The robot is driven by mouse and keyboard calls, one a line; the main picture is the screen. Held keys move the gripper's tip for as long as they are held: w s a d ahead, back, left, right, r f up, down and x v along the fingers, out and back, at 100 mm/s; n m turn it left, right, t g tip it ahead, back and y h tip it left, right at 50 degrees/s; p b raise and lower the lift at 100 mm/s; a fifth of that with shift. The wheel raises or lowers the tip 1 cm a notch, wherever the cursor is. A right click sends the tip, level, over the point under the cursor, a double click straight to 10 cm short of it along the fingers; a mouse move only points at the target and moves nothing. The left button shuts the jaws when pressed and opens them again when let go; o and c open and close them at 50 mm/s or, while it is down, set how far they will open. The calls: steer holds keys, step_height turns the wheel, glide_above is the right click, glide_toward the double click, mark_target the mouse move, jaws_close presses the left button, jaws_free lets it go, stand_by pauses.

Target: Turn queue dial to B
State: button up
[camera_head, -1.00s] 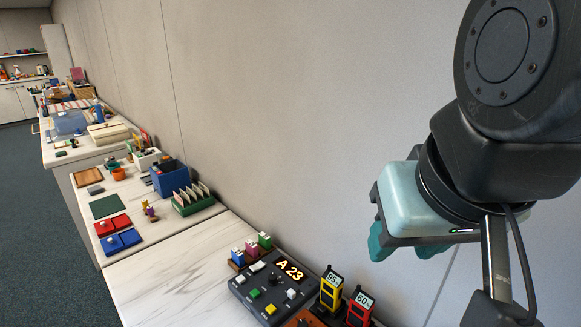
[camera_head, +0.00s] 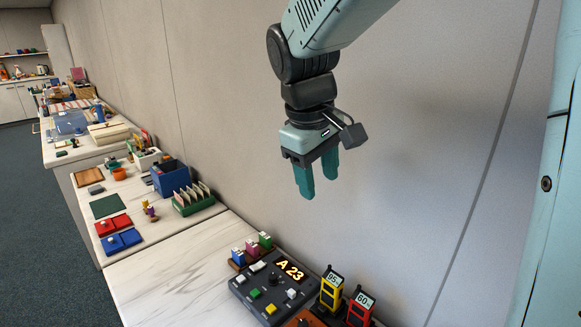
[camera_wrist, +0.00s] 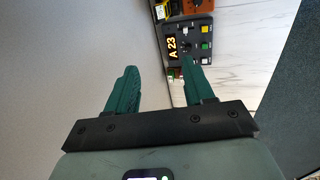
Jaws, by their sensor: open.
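The dark grey queue panel (camera_head: 253,298) stands at the right end of the near counter. Its lit display (camera_head: 290,270) reads "A 23". A small dark dial (camera_head: 272,279) sits near the panel's middle, among white, green and yellow buttons; its pointer is too small to read. My gripper (camera_head: 305,185) is open and empty, fingers pointing down, well above and behind the panel. In the wrist view the panel (camera_wrist: 190,62) shows beyond my right finger, partly hidden by it.
Small blue, pink and green blocks (camera_head: 252,250) stand in a holder behind the panel. Left of the panel the marble counter (camera_head: 170,275) is clear. The wall is behind.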

steer(key=w+a+f+n+g+h, duration=0.1)
steer(key=w+a+f+n, duration=0.3)
steer(key=w+a+f, duration=0.5)
steer(key=n+g+h, duration=0.1)
steer(key=n+h, duration=0.1)
steer(key=n, duration=0.3)
glide_toward(272, 276)
steer(key=x, duration=0.8)
steer(key=shift+d+f, duration=0.25)
jaws_close()
